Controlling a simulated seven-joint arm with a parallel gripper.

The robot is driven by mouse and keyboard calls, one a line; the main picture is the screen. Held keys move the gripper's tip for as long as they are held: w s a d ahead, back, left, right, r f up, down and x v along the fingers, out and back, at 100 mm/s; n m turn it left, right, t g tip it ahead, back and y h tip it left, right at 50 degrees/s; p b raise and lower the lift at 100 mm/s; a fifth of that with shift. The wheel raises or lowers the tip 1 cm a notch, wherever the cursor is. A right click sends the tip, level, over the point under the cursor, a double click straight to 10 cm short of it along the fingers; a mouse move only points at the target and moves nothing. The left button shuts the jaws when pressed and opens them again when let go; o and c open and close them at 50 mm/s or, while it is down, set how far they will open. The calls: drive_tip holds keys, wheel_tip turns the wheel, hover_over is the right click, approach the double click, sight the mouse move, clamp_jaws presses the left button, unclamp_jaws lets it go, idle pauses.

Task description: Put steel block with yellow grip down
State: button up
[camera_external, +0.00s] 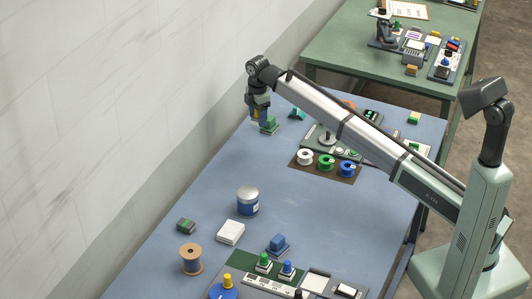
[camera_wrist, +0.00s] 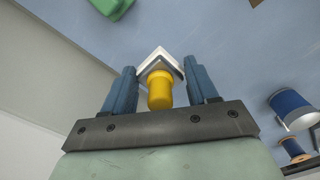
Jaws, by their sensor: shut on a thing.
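The steel block with yellow grip shows in the wrist view: its yellow grip (camera_wrist: 160,90) is between the blue fingers of my gripper (camera_wrist: 163,88), and its pale block (camera_wrist: 158,62) sticks out beyond them. In the external view my gripper (camera_external: 257,108) points down near the far left edge of the blue table (camera_external: 200,185). I cannot tell whether the block touches the table.
A green block (camera_external: 269,126) stands close right of my gripper, with a teal piece (camera_external: 297,114) beyond. A blue can (camera_external: 247,202) stands nearer. The table between can and gripper is clear.

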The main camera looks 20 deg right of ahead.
sight(258, 145)
drive_tip(key=shift+f, duration=4.8)
drive_tip(key=shift+f, duration=0.1)
drive_tip(key=o, duration=1.1)
wheel_tip(258, 145, up, 12)
drive_tip(key=shift+r, duration=0.1)
